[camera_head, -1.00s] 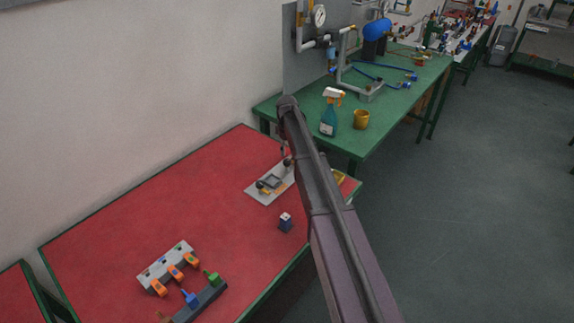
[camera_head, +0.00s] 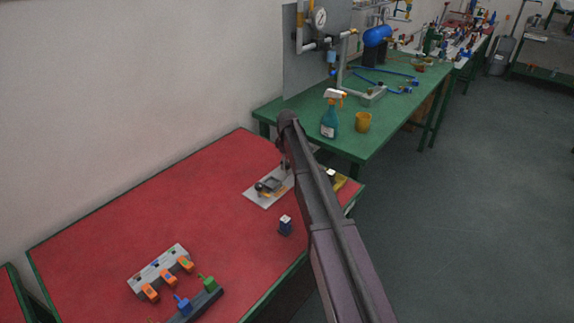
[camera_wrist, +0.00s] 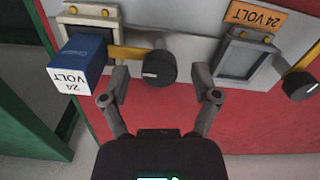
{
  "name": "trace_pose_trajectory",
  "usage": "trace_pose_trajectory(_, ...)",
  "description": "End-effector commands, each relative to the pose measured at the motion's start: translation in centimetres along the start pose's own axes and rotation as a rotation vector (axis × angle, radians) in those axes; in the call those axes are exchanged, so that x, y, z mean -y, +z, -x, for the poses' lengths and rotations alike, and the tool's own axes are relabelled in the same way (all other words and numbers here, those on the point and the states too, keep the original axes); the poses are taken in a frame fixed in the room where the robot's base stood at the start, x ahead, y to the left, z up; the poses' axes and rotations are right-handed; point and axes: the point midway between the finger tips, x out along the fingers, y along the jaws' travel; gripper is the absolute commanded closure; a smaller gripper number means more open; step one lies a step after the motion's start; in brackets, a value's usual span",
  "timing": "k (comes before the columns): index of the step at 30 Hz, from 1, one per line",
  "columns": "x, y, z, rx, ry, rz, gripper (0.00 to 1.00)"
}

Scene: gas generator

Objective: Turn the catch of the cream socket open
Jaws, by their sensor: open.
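The wrist view shows two sockets on a pale panel. The left socket (camera_wrist: 78,38) has a pale frame and holds a blue block (camera_wrist: 83,55) marked 24 VOLT. Its catch is a black knob (camera_wrist: 158,68) with a yellow bar (camera_wrist: 126,52) pointing left towards the block. The right socket (camera_wrist: 242,62) is grey and empty, under an orange 24 VOLT label. In the head view my arm hides the gripper.
A second black knob (camera_wrist: 300,85) with an orange bar is at the right. A strip with orange switches (camera_head: 158,268) lies front left. A spray bottle (camera_head: 329,122) and yellow mug (camera_head: 362,122) stand behind.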

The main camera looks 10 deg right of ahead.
Motion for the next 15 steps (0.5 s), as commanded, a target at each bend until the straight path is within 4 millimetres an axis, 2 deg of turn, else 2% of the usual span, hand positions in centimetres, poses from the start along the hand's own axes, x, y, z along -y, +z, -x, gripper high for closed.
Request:
trace_pose_trajectory(8,0.0,0.0,0.0,0.0,0.0,0.0,0.21)
trace_pose_trajectory(15,0.0,0.0,0.0,0.0,0.0,0.0,0.92)
